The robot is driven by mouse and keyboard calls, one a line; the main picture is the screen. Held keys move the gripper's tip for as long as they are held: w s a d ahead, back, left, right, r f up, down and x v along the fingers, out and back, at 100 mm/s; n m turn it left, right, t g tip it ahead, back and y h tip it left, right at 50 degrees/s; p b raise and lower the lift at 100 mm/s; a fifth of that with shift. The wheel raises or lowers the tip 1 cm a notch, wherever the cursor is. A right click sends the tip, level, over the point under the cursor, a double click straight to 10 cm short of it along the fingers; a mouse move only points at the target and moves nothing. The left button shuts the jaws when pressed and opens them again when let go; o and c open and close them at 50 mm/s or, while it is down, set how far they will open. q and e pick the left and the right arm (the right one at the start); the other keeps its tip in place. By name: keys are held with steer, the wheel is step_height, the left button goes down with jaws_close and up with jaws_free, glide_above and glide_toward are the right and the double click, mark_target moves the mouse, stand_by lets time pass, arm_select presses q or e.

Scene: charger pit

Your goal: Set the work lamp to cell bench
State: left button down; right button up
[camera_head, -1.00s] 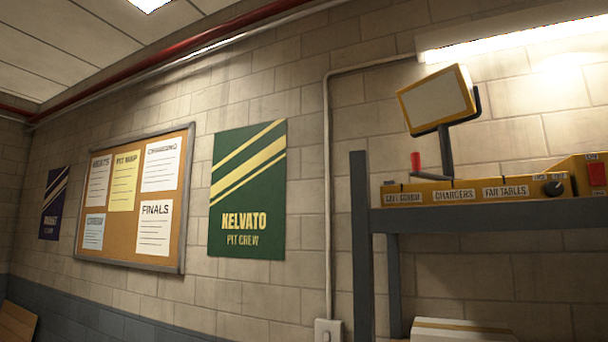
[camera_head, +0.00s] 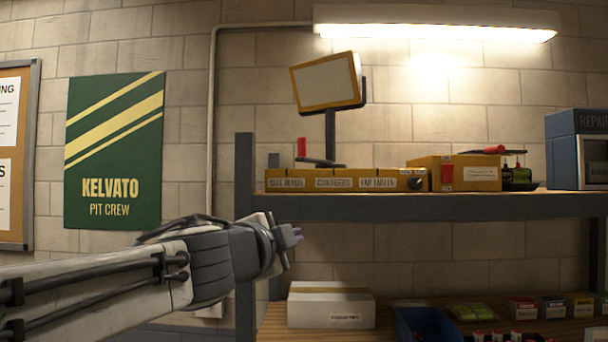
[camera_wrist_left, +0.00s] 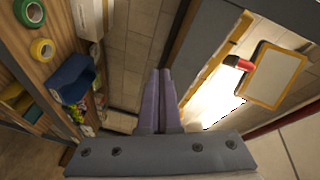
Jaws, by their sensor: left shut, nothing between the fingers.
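The work lamp (camera_head: 327,82) is a pale panel in a yellow frame on a dark post, standing on the upper shelf. An arm at the post's foot carries an upright red grip (camera_head: 301,148), on the post's left side. The yellow strip in front has labels reading cell bench (camera_head: 287,183), chargers (camera_head: 333,183) and far tables (camera_head: 378,183). The grip stands near the border between the first two. My left gripper (camera_head: 292,237) is shut and empty, below the shelf edge. The left wrist view shows its closed fingers (camera_wrist_left: 160,100) apart from the lamp (camera_wrist_left: 273,75). My right gripper is not visible.
The upper shelf (camera_head: 450,207) has a grey front edge above my gripper, and an upright post (camera_head: 244,240) at its left end. A yellow box (camera_head: 460,173) stands to the right of the labels. A white box (camera_head: 331,306) and a blue bin (camera_head: 425,324) stand below.

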mark_target(304, 154)
arm_select(q)
step_height(304, 154, up, 13)
steer(key=s+m+h+p, duration=0.2)
steer(key=m+h, duration=0.1)
steer(key=m, duration=0.5)
steer(key=shift+m, duration=0.3)
steer(key=w+d+p, duration=0.1)
steer(key=w, duration=0.2)
steer(key=w+r+p, duration=0.1)
steer(key=w, duration=0.3)
steer(key=w+d+p, duration=0.1)
steer(key=w, duration=0.2)
steer(key=shift+w+d+r, duration=0.15)
steer(key=shift+w+d, duration=0.15)
steer(key=shift+w+a+r, duration=0.1)
steer(key=shift+w+a, duration=0.3)
steer(key=shift+a, duration=0.05)
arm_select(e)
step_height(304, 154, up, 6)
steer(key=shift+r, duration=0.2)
arm_select(q)
steer(key=shift+a, duration=0.1)
